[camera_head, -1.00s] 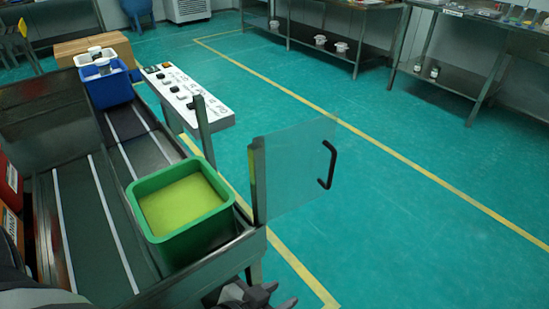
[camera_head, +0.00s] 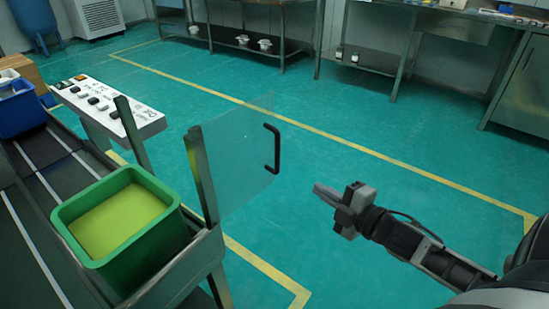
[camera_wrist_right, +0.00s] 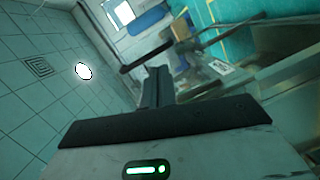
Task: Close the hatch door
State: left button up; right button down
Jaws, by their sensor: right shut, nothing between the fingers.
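The hatch door is a clear panel (camera_head: 238,160) with a black handle (camera_head: 272,149) on its outer edge. It is hinged at a metal post (camera_head: 201,175) at the end of the conveyor and stands swung open, out over the floor. My right gripper (camera_head: 322,190) is shut and empty, to the right of the handle and a little below it in the picture, apart from the door. In the right wrist view its dark fingers (camera_wrist_right: 157,88) are together. My left gripper is not in view.
A green bin (camera_head: 125,225) with yellow-green contents sits on the conveyor beside the door post. A control panel (camera_head: 105,105) and a blue bin (camera_head: 22,108) are at the left. Steel tables (camera_head: 400,25) stand at the back. The teal floor right of the door is clear.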

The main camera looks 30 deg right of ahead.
jog(key=w+a+r+n+y+b, duration=0.1)
jog(key=w+r+n, duration=0.2)
jog(key=w, duration=1.2)
jog(key=shift+w+n+t, duration=0.15)
jog(key=shift+n+t, duration=0.25)
jog(key=shift+n, duration=0.1)
